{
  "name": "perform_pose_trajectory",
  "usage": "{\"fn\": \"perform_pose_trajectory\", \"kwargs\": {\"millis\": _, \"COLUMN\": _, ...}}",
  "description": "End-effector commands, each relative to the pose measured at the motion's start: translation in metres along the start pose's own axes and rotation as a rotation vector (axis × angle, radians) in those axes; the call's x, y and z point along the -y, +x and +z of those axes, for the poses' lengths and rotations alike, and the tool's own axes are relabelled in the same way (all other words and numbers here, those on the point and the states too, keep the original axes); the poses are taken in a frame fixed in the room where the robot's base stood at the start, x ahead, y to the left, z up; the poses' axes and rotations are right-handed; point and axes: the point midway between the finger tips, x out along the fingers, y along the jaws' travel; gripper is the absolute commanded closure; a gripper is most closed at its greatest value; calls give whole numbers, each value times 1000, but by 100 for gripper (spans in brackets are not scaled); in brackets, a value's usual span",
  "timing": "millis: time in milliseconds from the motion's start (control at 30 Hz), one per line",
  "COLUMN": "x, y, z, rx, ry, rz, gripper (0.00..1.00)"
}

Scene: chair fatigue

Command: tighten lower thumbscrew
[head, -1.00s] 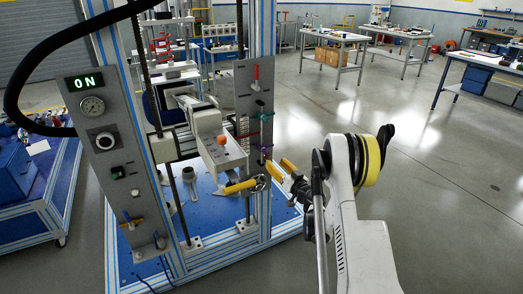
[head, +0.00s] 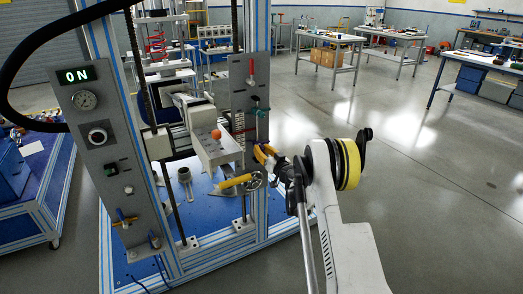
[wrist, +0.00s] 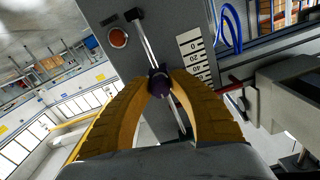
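The lower thumbscrew is a dark purple knob (wrist: 159,83) on the slotted rail of the grey upright panel (head: 242,82). In the wrist view it sits between the two yellow fingertips of my gripper (wrist: 161,76), which meet its left and right sides. In the head view my gripper (head: 262,154) is at the right edge of the panel and hides most of this knob. The upper thumbscrew, with a green part (head: 261,112), is on the same panel above my gripper, clear of it.
A white scale label (wrist: 194,55) and a round red-orange button (wrist: 118,38) are on the panel near my fingers. Open floor is to the right.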

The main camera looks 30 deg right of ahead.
Motion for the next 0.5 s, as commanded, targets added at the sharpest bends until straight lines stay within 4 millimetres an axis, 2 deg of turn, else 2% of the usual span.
{"fn": "perform_pose_trajectory", "kwargs": {"millis": 67, "x": 0, "y": 0, "z": 0, "rx": 0, "ry": 0, "rz": 0, "gripper": 100}}
{"fn": "perform_pose_trajectory", "kwargs": {"millis": 500, "x": 0, "y": 0, "z": 0, "rx": 0, "ry": 34, "rz": 0, "gripper": 100}}
